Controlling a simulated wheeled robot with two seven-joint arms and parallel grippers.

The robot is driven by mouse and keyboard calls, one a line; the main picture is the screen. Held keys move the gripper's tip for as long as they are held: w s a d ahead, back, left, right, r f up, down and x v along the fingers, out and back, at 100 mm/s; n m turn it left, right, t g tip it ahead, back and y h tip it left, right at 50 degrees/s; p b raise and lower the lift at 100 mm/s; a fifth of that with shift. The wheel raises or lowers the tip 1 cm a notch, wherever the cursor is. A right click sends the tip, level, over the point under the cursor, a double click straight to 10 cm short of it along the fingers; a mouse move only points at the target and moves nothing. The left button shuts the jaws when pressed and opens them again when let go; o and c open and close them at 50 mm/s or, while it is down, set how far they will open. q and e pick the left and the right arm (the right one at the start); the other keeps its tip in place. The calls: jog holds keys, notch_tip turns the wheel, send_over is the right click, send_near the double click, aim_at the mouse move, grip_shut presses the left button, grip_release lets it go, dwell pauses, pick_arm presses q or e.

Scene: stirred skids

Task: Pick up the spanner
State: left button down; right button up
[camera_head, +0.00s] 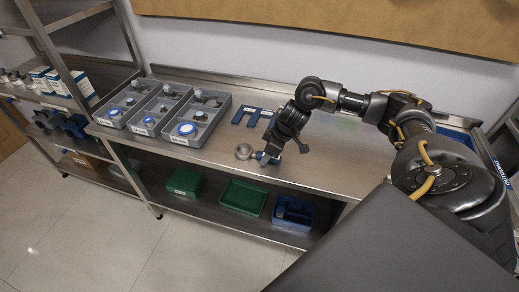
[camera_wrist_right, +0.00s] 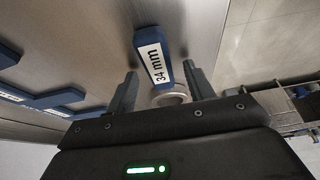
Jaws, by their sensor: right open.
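The spanner appears to be the blue bar labelled "34 mm" (camera_wrist_right: 154,58) in the right wrist view, with a grey metal ring (camera_wrist_right: 170,99) at its near end. I cannot tell whether bar and ring are joined. In the head view the ring (camera_head: 243,151) lies on the steel bench, and part of the blue bar (camera_head: 260,156) shows beside it, partly hidden by my gripper. My right gripper (camera_head: 271,156) is low over the bench. Its open fingers (camera_wrist_right: 163,82) lie on either side of the bar, with gaps showing. My left gripper is out of view.
Grey compartment trays (camera_head: 203,136) with blue-topped parts stand on the bench at left. Flat blue labelled pieces (camera_head: 246,115) lie behind my gripper. Green bins (camera_head: 243,197) and a blue bin (camera_head: 293,213) sit on the lower shelf. The bench front edge is close to the spanner.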

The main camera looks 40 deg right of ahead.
aim_at(259, 154)
jog(key=shift+f, duration=0.1)
jog(key=shift+c, duration=0.3)
grip_shut()
dwell(0.4)
jog(key=r, duration=0.4)
jog(key=shift+w+a+r+b, duration=0.2)
jog(key=shift+a+b, duration=0.1)
jog(key=shift+a, duration=0.1)
jog(key=w+a+r+p, duration=0.1)
jog(key=w+a+r, duration=0.3)
jog(key=a+r, duration=0.5)
jog(key=a, duration=0.3)
jog(key=shift+a, duration=0.3)
